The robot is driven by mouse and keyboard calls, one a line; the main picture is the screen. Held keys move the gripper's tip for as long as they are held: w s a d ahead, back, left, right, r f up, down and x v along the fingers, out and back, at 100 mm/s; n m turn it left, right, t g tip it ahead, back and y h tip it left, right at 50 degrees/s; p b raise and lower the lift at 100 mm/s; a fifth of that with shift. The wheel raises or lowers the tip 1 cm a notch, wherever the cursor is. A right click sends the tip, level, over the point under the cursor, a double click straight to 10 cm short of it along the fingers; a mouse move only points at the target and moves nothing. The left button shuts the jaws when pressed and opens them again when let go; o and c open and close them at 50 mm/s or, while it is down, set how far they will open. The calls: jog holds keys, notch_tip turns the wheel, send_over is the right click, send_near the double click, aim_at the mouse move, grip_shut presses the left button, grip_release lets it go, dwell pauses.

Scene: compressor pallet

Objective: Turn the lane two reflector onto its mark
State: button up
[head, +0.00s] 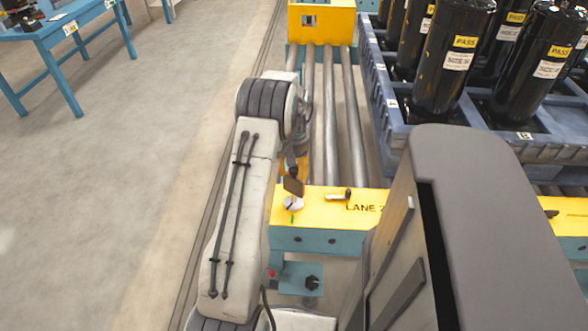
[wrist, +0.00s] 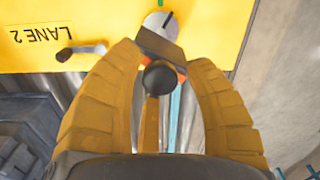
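The lane two reflector is a small dark plate (head: 293,187) above a white round base (head: 292,203) on the yellow LANE 2 beam. In the wrist view the plate (wrist: 160,42) looks tilted, with a dark round knob (wrist: 159,77) below it. The base (wrist: 157,22) carries a black line slanting up to the right. A green mark (wrist: 160,2) lies on the beam just beyond the base, slightly left of the line's end. My gripper (wrist: 163,58) is open, its yellow fingers either side of the knob with gaps showing. In the head view my arm hides most of the gripper.
A small metal lever (wrist: 82,50) sits on the beam (head: 325,207) beside the LANE 2 label. Steel rollers (head: 330,110) run back to another yellow block (head: 322,20). A blue pallet (head: 400,115) of black compressors stands right. Left floor is open, with a blue table (head: 58,28) beyond.

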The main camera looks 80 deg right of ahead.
grip_shut()
jog(key=shift+n, duration=0.3)
jog(key=shift+a+f+n+p, duration=0.1)
jog(key=shift+n+p, duration=0.2)
jog(key=shift+n, duration=2.3)
jog(key=shift+o, duration=1.4)
grip_release()
